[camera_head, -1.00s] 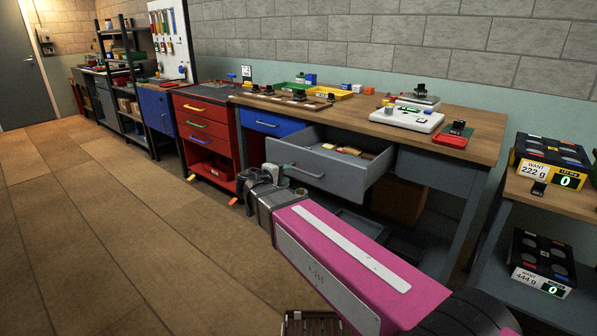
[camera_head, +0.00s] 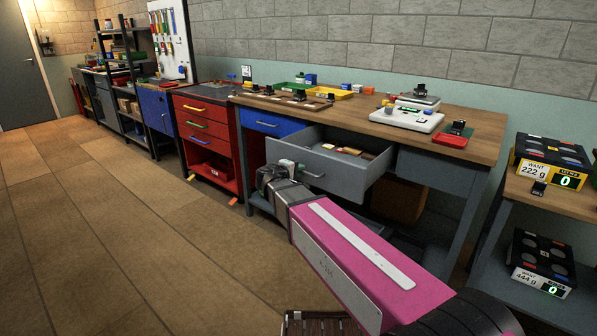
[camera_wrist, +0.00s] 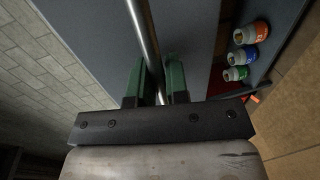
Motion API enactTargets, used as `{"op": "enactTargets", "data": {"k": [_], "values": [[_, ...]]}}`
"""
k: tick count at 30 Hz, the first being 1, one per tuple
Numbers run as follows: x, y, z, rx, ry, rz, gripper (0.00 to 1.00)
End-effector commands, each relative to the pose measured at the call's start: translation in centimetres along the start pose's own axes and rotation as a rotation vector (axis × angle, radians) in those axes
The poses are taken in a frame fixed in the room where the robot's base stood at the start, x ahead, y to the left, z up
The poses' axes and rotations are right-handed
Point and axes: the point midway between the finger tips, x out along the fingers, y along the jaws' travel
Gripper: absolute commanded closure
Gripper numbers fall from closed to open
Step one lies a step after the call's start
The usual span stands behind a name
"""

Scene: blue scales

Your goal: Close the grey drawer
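The grey drawer (camera_head: 330,168) under the wooden bench top is pulled out, and its inside with several small items shows in the head view. Its metal bar handle (camera_head: 303,172) is on the front panel. My gripper (camera_head: 278,172) is at the left part of this handle. In the wrist view my gripper's green fingers (camera_wrist: 160,85) stand on either side of the bar handle (camera_wrist: 146,35), with a narrow gap beside the bar. The fingers look open around it. The grey drawer front (camera_wrist: 90,45) lies beyond them. The fingertips are hidden in the head view.
A blue drawer (camera_head: 262,122) sits shut left of the grey one. A red drawer cabinet (camera_head: 207,130) stands further left, its lowest part open. Another table with scales (camera_head: 545,160) is at the right. The floor at the left is clear.

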Motion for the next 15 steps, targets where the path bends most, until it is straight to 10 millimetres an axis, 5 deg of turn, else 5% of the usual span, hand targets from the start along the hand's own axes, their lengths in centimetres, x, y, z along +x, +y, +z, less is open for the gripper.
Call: {"op": "enactTargets", "data": {"k": [9,15], "values": [[0.3,0.1,0.0,0.000,-0.001,0.000,1.00],[2.4,0.5,-0.1,0.001,-0.002,0.000,1.00]]}}
